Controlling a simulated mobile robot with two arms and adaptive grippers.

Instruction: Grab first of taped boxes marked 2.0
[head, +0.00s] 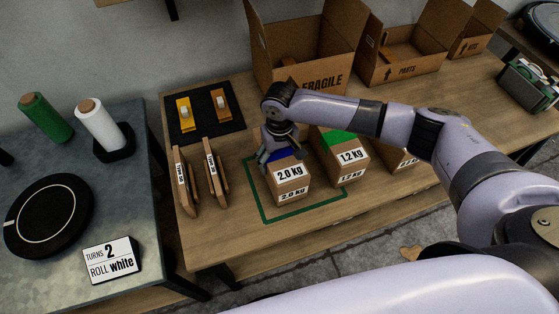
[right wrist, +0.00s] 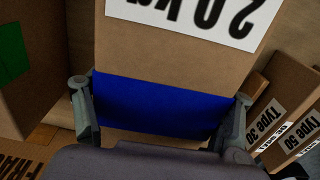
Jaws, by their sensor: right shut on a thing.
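A brown box marked 2.0 kg (head: 291,188) stands on the wooden table, with a strip of blue tape across its top. My right gripper (head: 279,158) reaches down over the back of this box. In the right wrist view the two fingers of the right gripper (right wrist: 163,108) are on either side of the blue-taped part of the 2.0 kg box (right wrist: 175,55), shut on it. A box marked 1.2 kg (head: 345,165) with green tape stands just to its right. My left gripper is not in view.
Another labelled box (head: 405,161) is partly hidden by my right arm. Two flat cardboard pieces (head: 215,172) stand left of the 2.0 kg box. Open cartons, one marked FRAGILE (head: 318,85), line the back. A green outline (head: 262,219) surrounds the box; the table front is clear.

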